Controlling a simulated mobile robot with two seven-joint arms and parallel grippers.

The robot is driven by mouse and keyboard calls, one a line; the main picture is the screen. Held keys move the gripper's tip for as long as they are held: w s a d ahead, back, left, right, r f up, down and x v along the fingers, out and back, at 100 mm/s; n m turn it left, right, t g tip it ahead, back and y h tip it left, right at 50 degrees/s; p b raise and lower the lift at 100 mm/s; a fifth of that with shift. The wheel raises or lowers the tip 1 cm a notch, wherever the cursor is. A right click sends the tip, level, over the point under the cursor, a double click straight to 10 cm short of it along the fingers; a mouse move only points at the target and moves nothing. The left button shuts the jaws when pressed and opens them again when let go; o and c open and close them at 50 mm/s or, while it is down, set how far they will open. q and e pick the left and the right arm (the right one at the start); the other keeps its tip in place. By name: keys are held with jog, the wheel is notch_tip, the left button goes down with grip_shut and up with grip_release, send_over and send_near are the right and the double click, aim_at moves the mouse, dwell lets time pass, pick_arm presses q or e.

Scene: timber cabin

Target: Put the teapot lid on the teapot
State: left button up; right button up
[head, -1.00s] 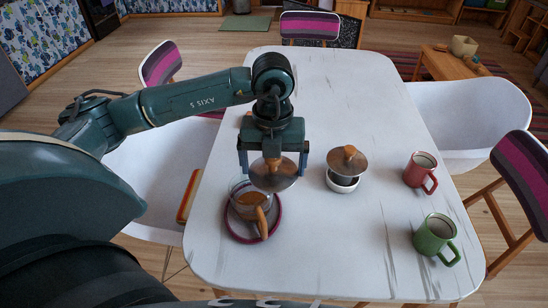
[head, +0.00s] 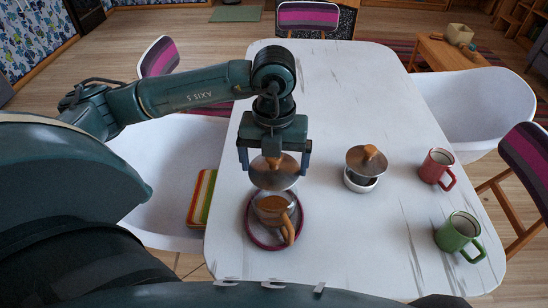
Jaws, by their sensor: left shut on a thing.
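A teapot (head: 270,203) with a brown body and a wooden handle at its lower right stands on a maroon-rimmed plate (head: 250,236) near the table's front left. My left gripper (head: 275,172) points down and is shut on a round, greyish lid (head: 263,181) with a wooden knob. The lid is just behind the teapot in the picture and partly overlaps its top edge. It appears held above it, but the exact height gap is hard to tell. The teapot's opening is partly hidden. My right gripper is not in view.
A similar wooden-knobbed lid (head: 357,158) sits over a small white bowl (head: 361,184) to the right. A red mug (head: 436,166) and a green mug (head: 456,232) stand along the right side. The back of the white table (head: 330,85) is clear. Chairs surround it.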

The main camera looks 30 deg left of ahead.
pick_arm(q)
jog(key=shift+f+b, duration=0.4)
jog(key=shift+f, duration=0.4)
notch_tip(320, 180, down, 4)
jog(key=b, duration=0.2)
jog(key=shift+r+b, duration=0.25)
jog(key=shift+b, duration=0.05)
jog(key=shift+f+b, duration=0.35)
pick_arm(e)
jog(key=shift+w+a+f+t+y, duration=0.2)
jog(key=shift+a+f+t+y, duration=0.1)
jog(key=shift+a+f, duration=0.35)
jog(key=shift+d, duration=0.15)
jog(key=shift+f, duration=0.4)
pick_arm(q)
jog(key=shift+f+b, duration=0.8)
jog(key=shift+b, duration=0.1)
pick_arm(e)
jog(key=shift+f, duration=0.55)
pick_arm(q)
jog(key=o, duration=0.7)
jog(key=shift+r, duration=0.1)
jog(key=shift+c, duration=0.2)
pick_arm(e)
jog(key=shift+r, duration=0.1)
